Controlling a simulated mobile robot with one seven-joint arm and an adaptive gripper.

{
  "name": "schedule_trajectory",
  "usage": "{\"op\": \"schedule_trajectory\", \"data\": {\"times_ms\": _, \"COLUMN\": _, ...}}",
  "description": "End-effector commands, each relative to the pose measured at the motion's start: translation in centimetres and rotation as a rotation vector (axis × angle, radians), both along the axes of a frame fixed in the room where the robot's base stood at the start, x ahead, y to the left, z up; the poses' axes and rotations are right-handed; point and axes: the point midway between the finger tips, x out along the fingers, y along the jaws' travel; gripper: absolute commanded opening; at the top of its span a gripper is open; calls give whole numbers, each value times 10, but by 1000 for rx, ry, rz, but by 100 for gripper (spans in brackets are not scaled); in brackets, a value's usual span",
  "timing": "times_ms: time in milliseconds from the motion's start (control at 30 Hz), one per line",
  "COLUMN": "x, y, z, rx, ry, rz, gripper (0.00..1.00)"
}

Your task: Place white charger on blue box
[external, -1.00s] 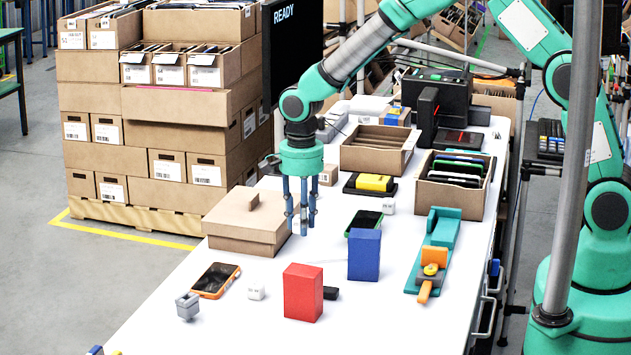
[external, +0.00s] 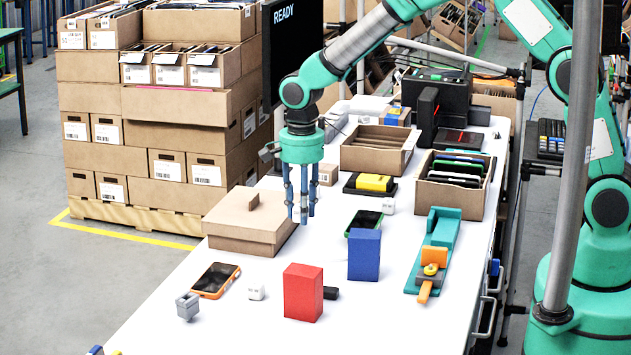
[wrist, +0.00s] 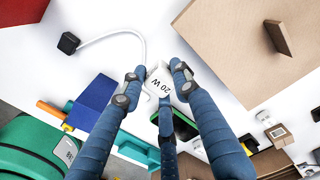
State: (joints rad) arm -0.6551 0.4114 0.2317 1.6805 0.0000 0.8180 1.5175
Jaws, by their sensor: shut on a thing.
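The white charger (wrist: 160,80), marked "20 W", sits between the fingertips of my gripper (wrist: 157,78) in the wrist view. My gripper (external: 302,214) is shut on it, fingers pointing down above the white table, and its fingers mostly hide the charger in the external view. The blue box (external: 364,255) stands upright on the table, to the right of and nearer the camera than my gripper. It also shows in the wrist view (wrist: 92,95), left of the fingers.
A red box (external: 303,292) stands in front, with a black plug (external: 331,293) beside it and a white cable running from that plug. A closed cardboard box (external: 250,222) is just left of my gripper. A dark phone (external: 365,222) lies behind the blue box.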

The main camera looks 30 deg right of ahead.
Motion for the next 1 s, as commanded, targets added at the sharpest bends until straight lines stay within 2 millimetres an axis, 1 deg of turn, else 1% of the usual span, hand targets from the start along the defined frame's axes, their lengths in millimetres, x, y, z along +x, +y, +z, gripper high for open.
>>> {"op": "schedule_trajectory", "data": {"times_ms": 167, "x": -8, "y": -5, "z": 5, "rx": 1, "ry": -1, "rz": -1, "gripper": 0}}
{"op": "schedule_trajectory", "data": {"times_ms": 367, "x": -32, "y": -18, "z": 15, "rx": 1, "ry": 0, "rz": -6, "gripper": 0}}
{"op": "schedule_trajectory", "data": {"times_ms": 667, "x": -89, "y": -54, "z": 33, "rx": 4, "ry": 2, "rz": -18, "gripper": 0}}
{"op": "schedule_trajectory", "data": {"times_ms": 1000, "x": -160, "y": -102, "z": 49, "rx": 5, "ry": 3, "rz": -34, "gripper": 0}}
